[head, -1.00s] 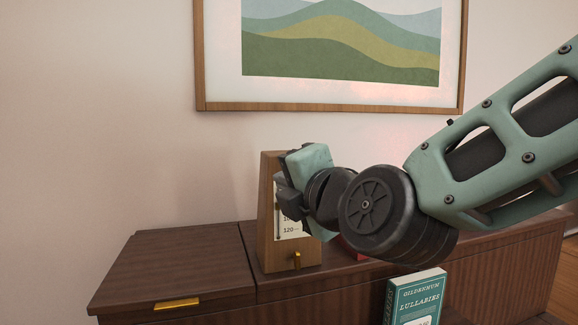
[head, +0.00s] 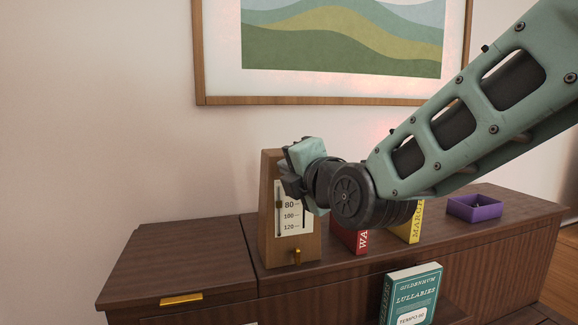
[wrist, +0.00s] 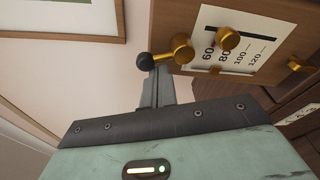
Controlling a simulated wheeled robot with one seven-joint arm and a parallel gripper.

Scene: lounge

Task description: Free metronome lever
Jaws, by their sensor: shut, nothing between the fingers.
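The wooden metronome (head: 267,235) stands upright on the cabinet, its white scale (head: 291,222) partly behind my gripper. In the wrist view the metronome (wrist: 170,12) shows its scale marked 60 to 120. A brass lever (wrist: 182,50) with a black ball end (wrist: 144,61) sits near the 60 end and sticks out past the metronome's edge. A brass weight (wrist: 228,38) sits on the dark rod. A small brass peg (head: 297,256) is low on the front. My gripper (head: 287,174) is shut and empty in front of the metronome's upper part. In the wrist view its fingertips (wrist: 158,72) are close to the ball; contact is unclear.
The brown cabinet top (head: 190,250) is clear on the left. Right of the metronome stand a red book (head: 350,240), a yellow book (head: 413,225) and a purple tray (head: 474,208). A teal book (head: 411,292) stands lower in front. A framed picture (head: 340,97) hangs above.

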